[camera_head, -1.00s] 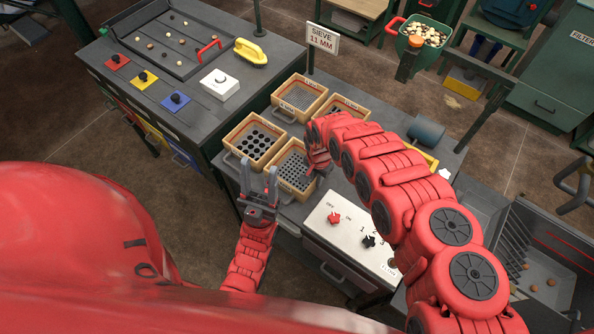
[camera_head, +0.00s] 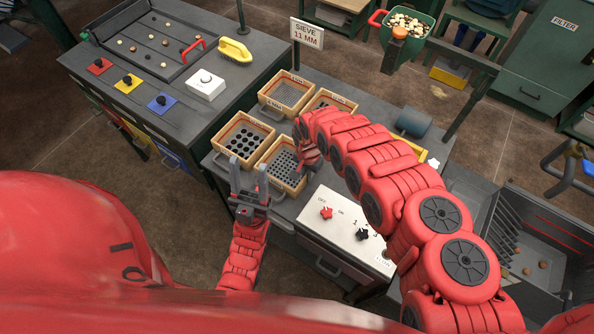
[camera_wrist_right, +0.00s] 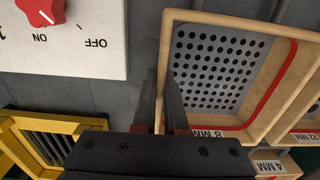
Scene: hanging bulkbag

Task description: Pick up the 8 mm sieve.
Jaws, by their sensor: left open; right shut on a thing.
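The 8 mm sieve (camera_head: 283,167) is a square wooden-rimmed tray with a perforated grey plate, at the front right of a group of sieves. In the right wrist view the 8 mm sieve (camera_wrist_right: 215,70) fills the upper right, with its "8 MM" label partly behind my gripper. My right gripper (camera_wrist_right: 160,108) is shut on the sieve's near side wall, one finger inside and one outside. In the head view its fingertips are mostly hidden by its own arm. My left gripper (camera_head: 248,190) is open and empty, in front of the sieves at the bench edge.
A sieve with larger holes (camera_head: 244,138) and a fine sieve (camera_head: 287,93) stand close by, with another sieve (camera_head: 330,101) partly behind my right arm. A white switch panel (camera_head: 342,228) lies just in front. A sign (camera_head: 307,33) reads "SIEVE 11 MM".

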